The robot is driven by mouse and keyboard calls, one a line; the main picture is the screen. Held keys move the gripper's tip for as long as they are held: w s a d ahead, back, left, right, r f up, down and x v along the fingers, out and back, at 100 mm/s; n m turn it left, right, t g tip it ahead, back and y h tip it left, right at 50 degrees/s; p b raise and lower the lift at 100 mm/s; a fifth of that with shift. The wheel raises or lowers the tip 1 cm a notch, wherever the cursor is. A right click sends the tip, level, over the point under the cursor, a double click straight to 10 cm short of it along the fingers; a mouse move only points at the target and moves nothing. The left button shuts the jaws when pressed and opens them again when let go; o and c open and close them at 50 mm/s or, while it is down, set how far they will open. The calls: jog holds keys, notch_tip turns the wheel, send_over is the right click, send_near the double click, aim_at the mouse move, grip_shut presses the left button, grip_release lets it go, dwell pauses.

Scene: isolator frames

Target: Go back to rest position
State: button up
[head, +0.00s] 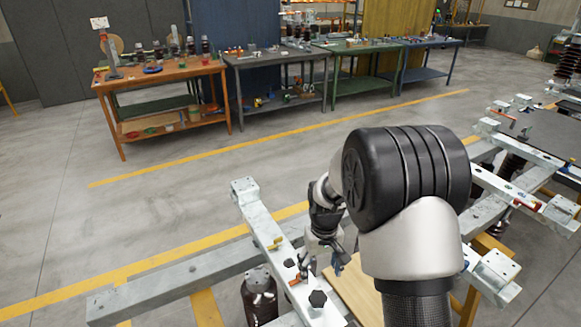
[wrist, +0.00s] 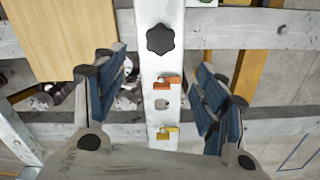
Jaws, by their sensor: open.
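My gripper (wrist: 160,100) is open in the wrist view, its two blue-padded fingers on either side of a pale metal beam. Nothing shows held between the fingers. The beam (wrist: 161,65) carries a black star knob (wrist: 160,39), an orange-red clip (wrist: 162,83) and a yellow clip (wrist: 163,132), with a bare hole between the clips. I cannot tell how far the fingertips are from the beam. In the head view my arm covers much of the frame's middle, and my gripper (head: 330,262) shows only partly beside the beam (head: 270,230).
A wooden board (wrist: 60,40) lies left of the beam. Grey crossbars (head: 170,285) and a dark insulator (head: 260,296) are close by. More frame beams (head: 520,195) stand at the right. Workbenches (head: 160,75) line the back, with clear floor (head: 130,190) before them.

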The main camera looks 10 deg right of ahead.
jog(key=s+r+t, duration=0.1)
jog(key=s+r, duration=0.4)
jog(key=r, duration=0.4)
jog(key=s+r+t, duration=0.1)
jog(key=s+r, duration=0.4)
jog(key=r, duration=0.4)
jog(key=s+r+m+t, duration=0.1)
jog(key=s+r, duration=0.4)
jog(key=s, duration=1.1)
jog(key=shift+s+d+t, duration=0.15)
jog(key=shift+s+t, duration=0.15)
jog(key=shift+t, duration=0.6)
